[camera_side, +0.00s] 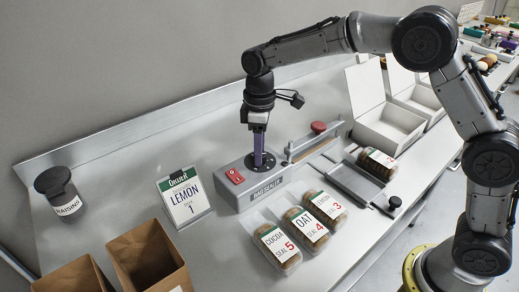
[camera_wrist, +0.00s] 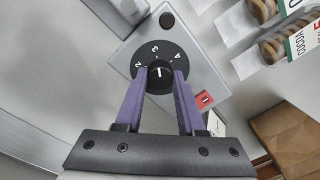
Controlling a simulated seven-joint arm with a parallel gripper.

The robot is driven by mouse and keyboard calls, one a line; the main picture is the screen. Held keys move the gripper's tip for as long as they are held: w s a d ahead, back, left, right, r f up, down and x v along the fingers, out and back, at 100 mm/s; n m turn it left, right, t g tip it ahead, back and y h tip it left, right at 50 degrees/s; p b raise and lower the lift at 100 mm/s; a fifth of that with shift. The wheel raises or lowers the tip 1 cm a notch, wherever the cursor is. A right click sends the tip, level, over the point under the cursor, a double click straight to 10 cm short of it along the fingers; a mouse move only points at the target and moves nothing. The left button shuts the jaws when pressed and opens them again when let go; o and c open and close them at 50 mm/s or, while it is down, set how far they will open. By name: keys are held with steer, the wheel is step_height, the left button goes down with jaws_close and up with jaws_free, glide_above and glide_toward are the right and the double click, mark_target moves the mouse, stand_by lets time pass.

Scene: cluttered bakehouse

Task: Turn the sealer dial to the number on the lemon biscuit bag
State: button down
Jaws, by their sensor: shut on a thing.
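The grey bag sealer (camera_side: 285,178) stands mid-table with a red switch at its left end. Its black dial (camera_wrist: 158,68) shows 2, 3 and 4 on the plate, and the knob's white mark points roughly towards the 3. My gripper (camera_wrist: 162,78) points down with its purple fingers shut on the knob; it also shows in the side view (camera_side: 259,154). A bag labelled with seal number 3 (camera_side: 325,208) has a name too small to read surely. Beside it lie the oat bag (camera_side: 306,228), number 4, and the cocoa bag (camera_side: 277,247), number 5.
An order card (camera_side: 183,198) reads LEMON and 1. Another bag (camera_side: 376,164) lies by the sealer's tray, its label unreadable. A raisins jar (camera_side: 59,192) and brown paper bags (camera_side: 147,258) are at left. White open boxes (camera_side: 388,128) stand behind right.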

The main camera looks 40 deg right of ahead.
steer(key=shift+r, duration=0.1)
stand_by(0.5)
steer(key=c, duration=0.5)
jaws_free()
steer(key=r, duration=1.3)
steer(key=shift+w+d+r, duration=0.15)
steer(key=shift+w+r, duration=0.05)
steer(key=shift+r, duration=0.2)
